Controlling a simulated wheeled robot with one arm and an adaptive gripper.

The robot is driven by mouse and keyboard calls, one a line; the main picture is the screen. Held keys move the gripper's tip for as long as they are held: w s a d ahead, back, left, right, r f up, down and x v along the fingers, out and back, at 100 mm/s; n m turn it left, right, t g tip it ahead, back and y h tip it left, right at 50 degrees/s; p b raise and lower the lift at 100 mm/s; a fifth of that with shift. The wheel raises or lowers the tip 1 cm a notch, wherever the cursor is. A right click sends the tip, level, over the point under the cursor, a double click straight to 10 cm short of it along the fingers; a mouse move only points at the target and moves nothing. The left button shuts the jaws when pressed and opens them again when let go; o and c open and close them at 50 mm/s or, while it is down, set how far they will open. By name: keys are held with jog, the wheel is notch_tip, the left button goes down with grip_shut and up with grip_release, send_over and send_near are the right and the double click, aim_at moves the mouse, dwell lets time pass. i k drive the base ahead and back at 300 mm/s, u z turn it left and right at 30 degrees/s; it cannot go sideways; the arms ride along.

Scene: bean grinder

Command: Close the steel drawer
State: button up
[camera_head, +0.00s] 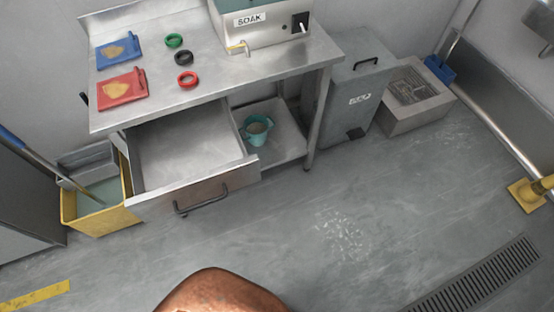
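The steel drawer (190,157) is pulled well out from under the left part of the steel table (222,79). Its tray looks empty. A dark bar handle (201,202) is fixed to its front panel (238,180), which faces the open floor. My gripper is not in view. A rounded reddish-brown shape (222,292) shows at the bottom edge, below the drawer and apart from it; I cannot tell what it is.
A yellow mop bucket (98,217) with a mop stands close left of the drawer. A teal pot (256,130) sits on the lower shelf right of it. A grey bin (350,97) stands farther right. The floor (370,190) before the drawer is clear.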

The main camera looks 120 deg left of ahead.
aim_at(184, 161)
jog(key=u, duration=3.7)
jog(key=k, duration=0.75)
jog(key=u, duration=1.2)
jog(key=i, duration=0.5)
